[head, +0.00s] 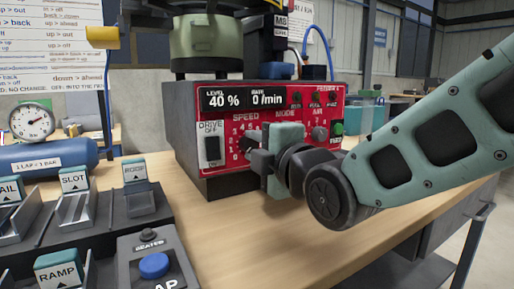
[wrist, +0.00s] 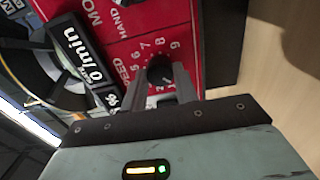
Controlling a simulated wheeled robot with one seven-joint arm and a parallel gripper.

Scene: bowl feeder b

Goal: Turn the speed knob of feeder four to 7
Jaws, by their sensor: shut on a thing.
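The feeder's red control panel (head: 181,118) faces me in the head view, with its top right label too small to read surely. My gripper (head: 258,150) is at the SPEED dial on its lower left and covers most of it. In the wrist view the dark speed knob (wrist: 158,68) sits between the two fingers of my gripper (wrist: 160,82), which is shut on it. The dial numbers curve around the knob, with 6, 7, 8 and 9 on the visible side. The knob's pointer is hidden, so I cannot tell its setting.
The display (head: 234,99) reads level 40 % and rate 0 /min. The drive switch (head: 212,149) is left of the dial, marked OFF. Labelled blocks (head: 75,180), a pressure gauge (head: 32,121) and a button box (head: 153,264) stand left.

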